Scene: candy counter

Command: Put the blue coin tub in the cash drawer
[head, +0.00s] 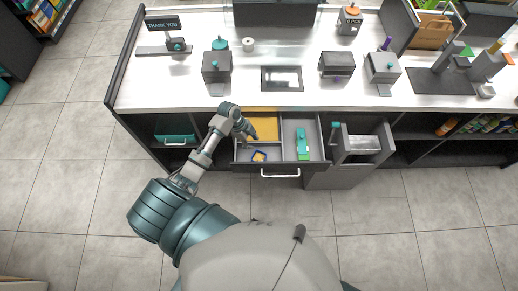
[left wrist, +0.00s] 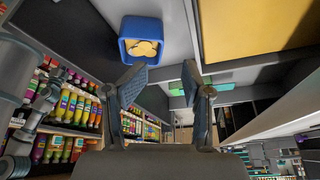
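The cash drawer (head: 318,158) is pulled out below the counter. The blue coin tub (head: 259,156) sits in its front left compartment; in the left wrist view the tub (left wrist: 126,48) shows yellow coins inside. My left gripper (head: 253,135) is over the left part of the drawer, just behind the tub. In the left wrist view its fingers (left wrist: 166,68) are spread with nothing between them, and the tub is apart from them. My right gripper is not in view.
A yellow section (head: 264,124) fills the drawer's back left. A green and teal item (head: 302,146) lies in the right compartment. An open bin (head: 362,144) stands right of the drawer. Boxes and machines stand on the white counter (head: 300,97). The tiled floor in front is clear.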

